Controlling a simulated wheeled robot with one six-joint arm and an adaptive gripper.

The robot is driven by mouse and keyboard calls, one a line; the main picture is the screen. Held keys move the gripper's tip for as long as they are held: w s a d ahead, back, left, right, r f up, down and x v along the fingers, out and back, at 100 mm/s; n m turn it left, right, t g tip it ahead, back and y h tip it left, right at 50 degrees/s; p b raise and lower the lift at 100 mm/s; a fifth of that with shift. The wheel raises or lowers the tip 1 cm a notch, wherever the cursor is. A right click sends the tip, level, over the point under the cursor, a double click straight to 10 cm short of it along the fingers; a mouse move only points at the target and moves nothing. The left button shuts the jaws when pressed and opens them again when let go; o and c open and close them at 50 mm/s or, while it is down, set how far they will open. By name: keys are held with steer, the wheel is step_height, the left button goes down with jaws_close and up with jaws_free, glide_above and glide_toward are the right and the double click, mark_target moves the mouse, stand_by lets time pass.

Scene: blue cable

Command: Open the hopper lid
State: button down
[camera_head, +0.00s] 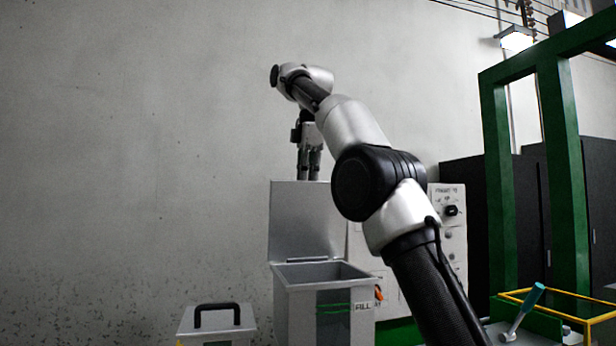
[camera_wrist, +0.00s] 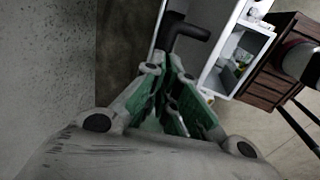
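The hopper (camera_head: 331,305) is a grey metal box marked "FILL", with its open mouth facing up. Its lid (camera_head: 307,215) stands upright at the rear of the mouth, so the hopper is open. My gripper (camera_head: 309,178) points down at the lid's upper edge. In the head view I cannot tell whether the fingers touch the lid. In the wrist view, my gripper (camera_wrist: 180,70) shows two green-padded fingers whose tips come close together, just below a black bar-like handle (camera_wrist: 187,33). The handle looks outside the fingers. Whether the fingers are fully shut is unclear.
A low grey box with a black handle (camera_head: 217,312) stands left of the hopper. A control panel (camera_head: 451,215) is behind my arm. A green frame (camera_head: 562,150) and a teal-handled lever (camera_head: 525,308) are on the right. The wall area left of the hopper is clear.

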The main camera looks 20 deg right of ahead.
steer(key=shift+w+a+f+g, duration=0.1)
steer(key=shift+w+f+g, duration=0.1)
steer(key=shift+f, duration=0.35)
steer(key=shift+w+f+g, duration=0.1)
steer(key=shift+w+f, duration=0.05)
steer(key=shift+f, duration=0.35)
steer(key=c, duration=1.5)
jaws_free()
steer(key=shift+c, duration=0.2)
steer(key=shift+w+f, duration=0.25)
steer(key=shift+w, duration=0.25)
steer(key=shift+s+r, duration=0.2)
steer(key=shift+r, duration=0.05)
